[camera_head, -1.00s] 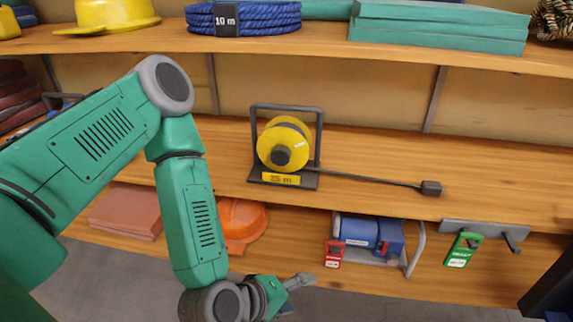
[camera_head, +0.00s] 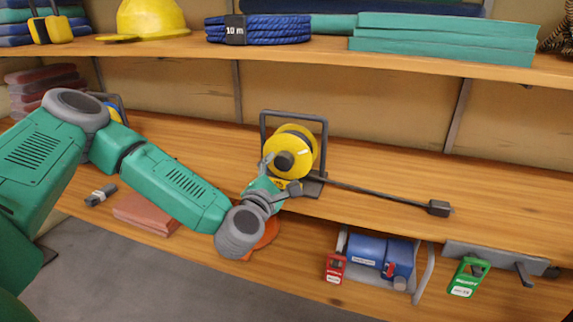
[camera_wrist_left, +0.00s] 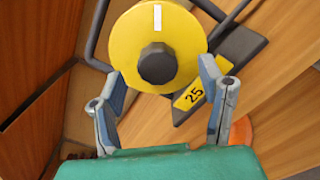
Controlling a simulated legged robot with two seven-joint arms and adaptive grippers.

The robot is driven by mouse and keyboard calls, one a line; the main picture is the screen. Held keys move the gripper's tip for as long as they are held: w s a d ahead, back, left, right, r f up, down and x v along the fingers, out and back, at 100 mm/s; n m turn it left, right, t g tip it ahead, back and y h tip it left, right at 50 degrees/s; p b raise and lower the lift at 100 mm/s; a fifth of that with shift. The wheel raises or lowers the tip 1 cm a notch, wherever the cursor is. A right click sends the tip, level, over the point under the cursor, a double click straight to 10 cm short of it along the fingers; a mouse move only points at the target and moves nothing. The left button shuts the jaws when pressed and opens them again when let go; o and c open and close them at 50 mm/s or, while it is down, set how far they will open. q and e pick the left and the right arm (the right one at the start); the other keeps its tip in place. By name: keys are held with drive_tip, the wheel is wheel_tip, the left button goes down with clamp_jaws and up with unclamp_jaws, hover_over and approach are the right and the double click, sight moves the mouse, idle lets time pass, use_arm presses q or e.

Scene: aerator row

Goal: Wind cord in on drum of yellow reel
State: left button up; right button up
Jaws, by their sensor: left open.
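The yellow reel (camera_head: 289,150) stands upright in a dark frame (camera_head: 325,135) on the middle shelf. Its drum has a dark round knob (camera_head: 284,161) at the centre. A dark cord (camera_head: 375,195) runs out to the right along the shelf to a dark end block (camera_head: 438,208). My left gripper (camera_head: 281,174) is open in front of the reel's lower part. In the left wrist view, the open fingers (camera_wrist_left: 163,95) stand either side of and below the knob (camera_wrist_left: 158,63), apart from it, with a white mark on the yellow face above. My right gripper is not in view.
The upper shelf holds a yellow hard hat (camera_head: 150,18), a blue rope coil (camera_head: 258,30) and teal boards (camera_head: 445,50). Below are a blue device (camera_head: 367,252), a red tag (camera_head: 335,267) and a green tag (camera_head: 467,277). The shelf right of the cord is clear.

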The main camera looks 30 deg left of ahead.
sight(282, 165)
use_arm(q)
drive_tip(key=w, duration=0.1)
drive_tip(key=w+a, duration=0.1)
drive_tip(key=w, duration=0.1)
drive_tip(key=w+a, duration=0.1)
drive_tip(key=shift+w+a+f, duration=0.15)
drive_tip(key=shift+w+f, duration=0.05)
drive_tip(key=shift+w, duration=0.05)
drive_tip(key=shift+w+a+f, duration=0.1)
drive_tip(key=shift+w+a, duration=0.1)
drive_tip(key=shift+a, duration=0.15)
drive_tip(key=shift+d, duration=0.35)
drive_tip(key=shift+d+r, duration=0.25)
drive_tip(key=shift+d, duration=0.15)
drive_tip(key=c, duration=1.2)
drive_tip(key=shift+o, duration=0.2)
drive_tip(key=shift+a+f, duration=0.1)
